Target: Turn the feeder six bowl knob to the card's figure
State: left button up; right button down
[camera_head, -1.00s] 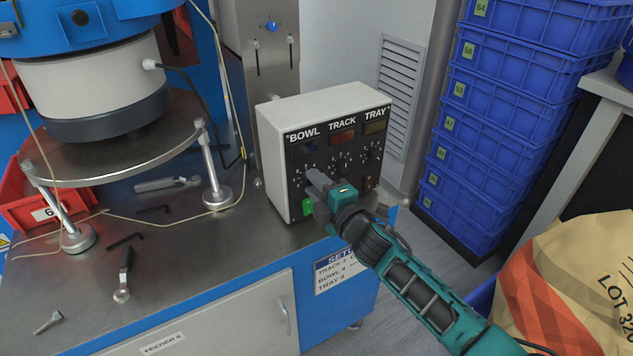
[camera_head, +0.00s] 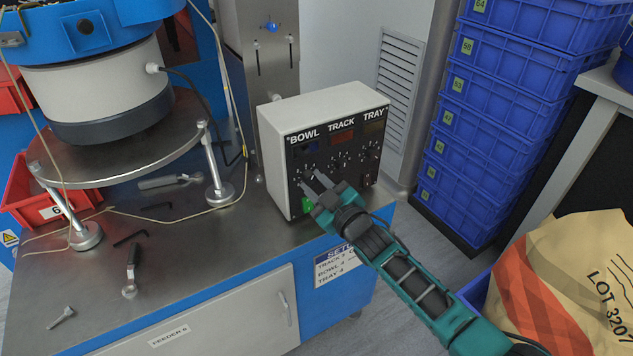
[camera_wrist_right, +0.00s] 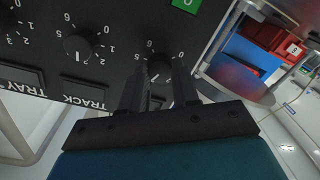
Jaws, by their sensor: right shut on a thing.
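The grey control box (camera_head: 284,155) has a black front with BOWL, TRACK and TRAY columns. My right gripper (camera_head: 311,179) is at the lower left of that front, its two fingers around the bowl knob. In the right wrist view the bowl knob (camera_wrist_right: 158,68) sits between the fingertips (camera_wrist_right: 160,78), which are shut on it; the fingers hide part of its dial, and its pointer is not clear. My left gripper is not in view.
The track knob (camera_wrist_right: 77,46) is beside the bowl knob. A green button (camera_head: 307,204) is just below the gripper. Blue crates (camera_head: 480,130) stand at right, near a sack (camera_head: 570,270).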

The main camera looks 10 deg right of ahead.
jog(key=shift+m, duration=1.8)
jog(key=c, duration=0.8)
grip_release()
jog(key=p+v, duration=0.2)
jog(key=v, duration=1.1)
jog(key=shift+w+f, duration=0.1)
jog(key=s+f+m+g+h, duration=0.1)
jog(key=s+f+g, duration=0.1)
jog(key=s, duration=0.3)
jog(key=s+d+f+m+g+h, duration=0.1)
jog(key=s+f+m+g+h, duration=0.1)
jog(key=s+f, duration=0.2)
jog(key=s+d+f+m+g+h, duration=0.1)
jog(key=s+f, duration=0.3)
jog(key=s, duration=0.4)
jog(key=shift+s+d+g+h, duration=0.2)
jog(key=shift+d+g+h, duration=0.1)
jog(key=shift+g, duration=0.1)
